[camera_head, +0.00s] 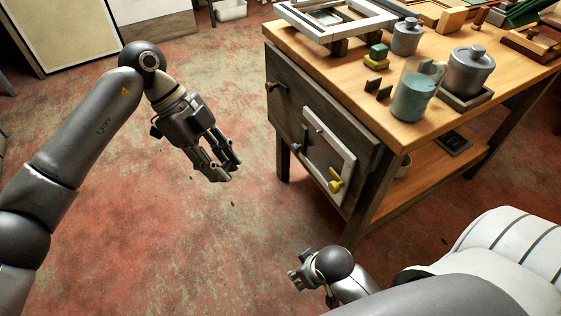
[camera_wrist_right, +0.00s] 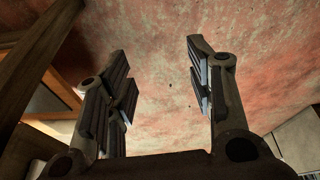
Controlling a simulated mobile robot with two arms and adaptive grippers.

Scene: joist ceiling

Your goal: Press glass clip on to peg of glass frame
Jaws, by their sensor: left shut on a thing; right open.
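A small pale frame (camera_head: 346,155), likely the glass frame, is fixed upright and tilted in the picture on the end panel of the workbench. A yellow clip-like piece (camera_head: 336,185) sits at its lower right edge. Dark peg-like knobs show at its upper left; which one is the peg I cannot tell. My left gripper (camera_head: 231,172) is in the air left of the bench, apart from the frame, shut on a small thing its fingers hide. My right gripper (camera_head: 295,276) is low in front of the bench; in the right wrist view (camera_wrist_right: 160,70) its fingers are wide apart and empty.
The workbench top (camera_head: 310,58) carries a white frame (camera_head: 345,17), a jar of teal liquid (camera_head: 411,100), a grey lidded canister (camera_head: 468,72) and small blocks (camera_head: 377,57). A wooden knob (camera_head: 271,87) juts from the end panel. The red floor (camera_head: 150,240) is largely clear.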

